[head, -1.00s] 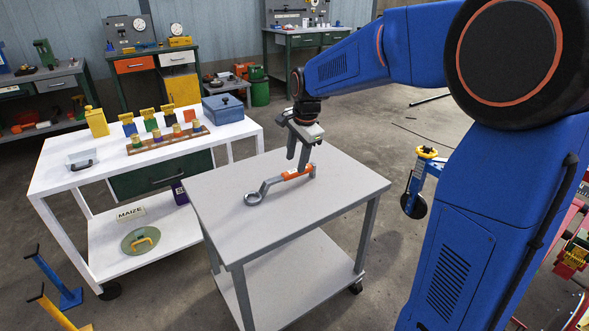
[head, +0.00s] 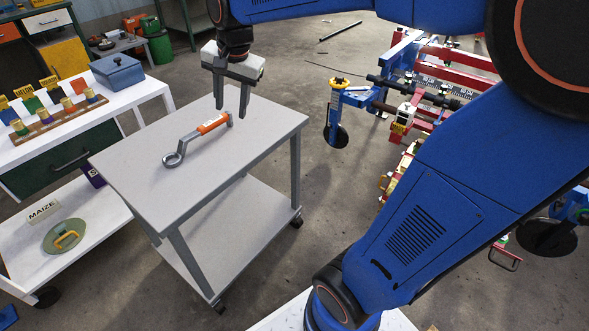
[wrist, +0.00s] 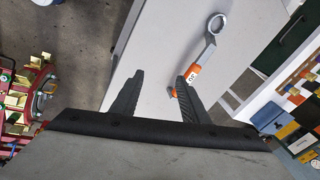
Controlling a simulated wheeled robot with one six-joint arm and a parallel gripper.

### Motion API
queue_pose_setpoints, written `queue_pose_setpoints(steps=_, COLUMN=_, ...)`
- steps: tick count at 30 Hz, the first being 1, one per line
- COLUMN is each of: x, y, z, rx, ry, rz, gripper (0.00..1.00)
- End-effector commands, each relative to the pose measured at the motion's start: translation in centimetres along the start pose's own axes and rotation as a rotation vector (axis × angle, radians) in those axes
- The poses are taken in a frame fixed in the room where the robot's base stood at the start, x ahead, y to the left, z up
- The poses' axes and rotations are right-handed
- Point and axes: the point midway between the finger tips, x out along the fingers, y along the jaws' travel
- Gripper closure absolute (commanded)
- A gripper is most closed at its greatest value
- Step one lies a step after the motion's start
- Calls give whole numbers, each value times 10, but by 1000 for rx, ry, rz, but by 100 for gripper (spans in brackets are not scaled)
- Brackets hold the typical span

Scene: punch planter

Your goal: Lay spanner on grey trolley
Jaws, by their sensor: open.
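The spanner (head: 196,141), grey with an orange grip and a ring end, lies on the top of the grey trolley (head: 150,185). Its ring end points to the front left in the head view. My gripper (head: 231,112) is open and empty, fingers pointing down, above the trolley's back part near the spanner's grip end. In the wrist view the spanner (wrist: 205,50) lies beyond the right finger, apart from the open gripper (wrist: 160,80). The right fingertip overlaps the orange grip in that view. I see no contact.
A white trolley (head: 140,92) with a blue box (head: 117,70) and a wooden rack (head: 60,122) of small pots stands left. Its lower shelf holds a MAIZE sign (head: 43,210) and a green disc (head: 65,236). A red and blue machine (head: 430,90) stands right.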

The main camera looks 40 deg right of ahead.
Motion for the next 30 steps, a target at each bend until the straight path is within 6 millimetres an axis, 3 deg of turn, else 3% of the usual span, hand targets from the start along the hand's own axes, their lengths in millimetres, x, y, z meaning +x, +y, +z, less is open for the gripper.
queue_pose_setpoints(steps=1, x=-6, y=17, z=8, rx=-53, ry=10, rz=-7, gripper=59)
queue_pose_setpoints(steps=9, x=-19, y=95, z=52, rx=-368, ry=55, rz=-19, gripper=59)
queue_pose_setpoints(steps=18, x=-12, y=176, z=100, rx=-708, ry=109, rz=-15, gripper=59)
queue_pose_setpoints(steps=24, x=-2, y=208, z=120, rx=-858, ry=132, rz=-6, gripper=59)
queue_pose_setpoints(steps=30, x=2, y=218, z=125, rx=-903, ry=138, rz=-2, gripper=59)
